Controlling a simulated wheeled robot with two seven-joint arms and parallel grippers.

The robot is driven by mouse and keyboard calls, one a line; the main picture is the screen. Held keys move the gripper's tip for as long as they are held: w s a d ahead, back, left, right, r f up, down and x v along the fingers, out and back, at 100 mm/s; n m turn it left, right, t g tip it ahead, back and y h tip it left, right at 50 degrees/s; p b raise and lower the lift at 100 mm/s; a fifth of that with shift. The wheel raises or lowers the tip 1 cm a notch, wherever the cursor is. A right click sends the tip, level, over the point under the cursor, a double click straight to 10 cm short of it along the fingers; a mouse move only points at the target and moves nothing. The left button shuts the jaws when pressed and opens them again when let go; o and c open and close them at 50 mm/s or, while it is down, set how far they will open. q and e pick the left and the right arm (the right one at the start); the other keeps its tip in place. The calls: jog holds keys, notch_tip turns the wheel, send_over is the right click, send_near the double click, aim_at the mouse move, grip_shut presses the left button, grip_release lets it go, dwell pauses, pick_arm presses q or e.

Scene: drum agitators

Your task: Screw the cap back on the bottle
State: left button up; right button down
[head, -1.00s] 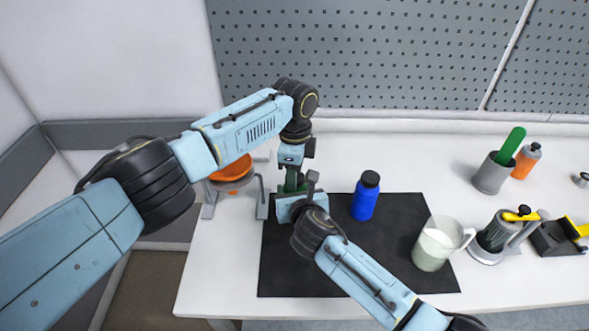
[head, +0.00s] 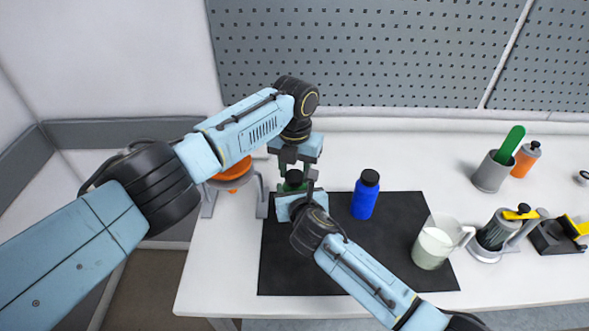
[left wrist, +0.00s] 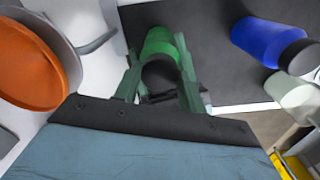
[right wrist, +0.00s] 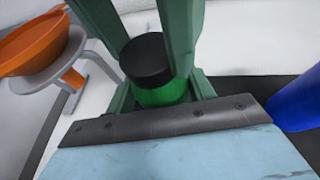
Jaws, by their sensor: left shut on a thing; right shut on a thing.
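A green bottle (right wrist: 160,93) with a black cap (right wrist: 147,60) stands upright near the left edge of the black mat. In the left wrist view the cap (left wrist: 160,76) lies between my left fingers, with the green body (left wrist: 160,45) beyond it. My left gripper (head: 294,170) points down from above and is shut on the cap. My right gripper (head: 293,190) comes in from the front and is shut on the bottle's body. In the head view my grippers mostly hide the bottle. The cap sits on the bottle's top; I cannot tell how tight it is.
A blue bottle (head: 365,197) with a black cap stands just right of my right gripper on the black mat (head: 330,265). A jug (head: 433,245) stands at the mat's right. An orange bowl (head: 232,172) on a grey stand is close on the left. Cups and tools stand farther right.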

pick_arm(q)
jog(key=m, duration=0.3)
jog(key=shift+d, duration=0.1)
jog(key=o, duration=0.9)
jog(key=shift+r, duration=2.25)
